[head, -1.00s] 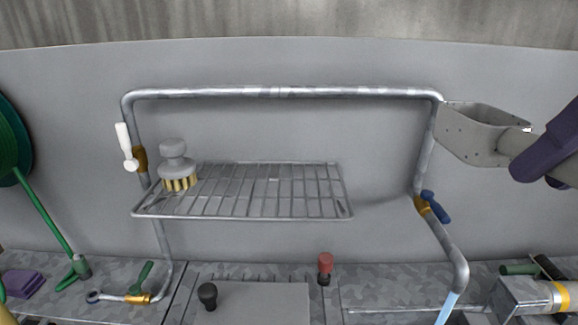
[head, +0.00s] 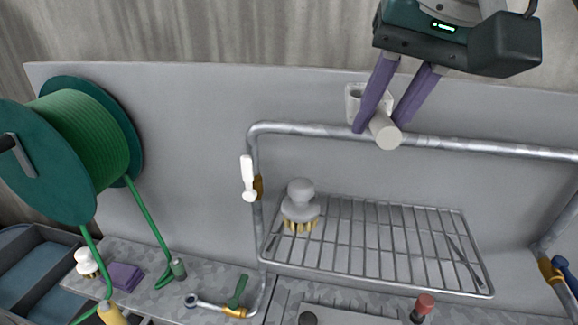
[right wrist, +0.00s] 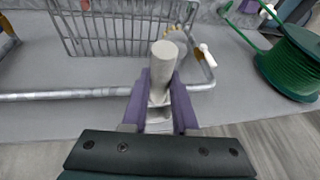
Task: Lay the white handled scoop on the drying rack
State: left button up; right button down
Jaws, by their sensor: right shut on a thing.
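The scoop (head: 386,136) is pale grey-white. Its round handle end points toward the head camera, and its bowl shows partly behind the fingers. My right gripper (head: 379,122) is shut on it, with purple fingers on either side. The right wrist view shows the handle (right wrist: 163,62) standing out between the fingers. The drying rack (head: 372,238) is a wire shelf below and in front of the wall; the scoop is above it, near the upper pipe, and apart from the rack. My left gripper is not in view.
A grey brush (head: 300,203) with yellow bristles stands at the rack's left end. The rack's middle and right look clear. A metal pipe (head: 460,146) runs above the rack, with a white-handled valve (head: 248,178) at left. A green hose reel (head: 85,145) is far left.

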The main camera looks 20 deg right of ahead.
jog(key=shift+s+d+f+m+p, duration=0.3)
jog(key=shift+s+d+f+m, duration=0.1)
jog(key=shift+m, duration=0.2)
send_over(356, 264)
jog(key=s, duration=0.2)
jog(key=shift+h, duration=0.3)
notch_tip(356, 264, down, 16)
jog(key=shift+a+f+p, duration=0.1)
jog(key=shift+a+p, duration=0.05)
jog(key=shift+p, duration=0.25)
notch_tip(356, 264, down, 4)
jog(key=shift+w+f, duration=0.1)
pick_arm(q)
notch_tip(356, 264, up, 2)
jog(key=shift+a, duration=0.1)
pick_arm(e)
jog(key=c, duration=1.2)
grip_release()
jog(key=shift+f, duration=0.15)
jog(key=o, duration=0.5)
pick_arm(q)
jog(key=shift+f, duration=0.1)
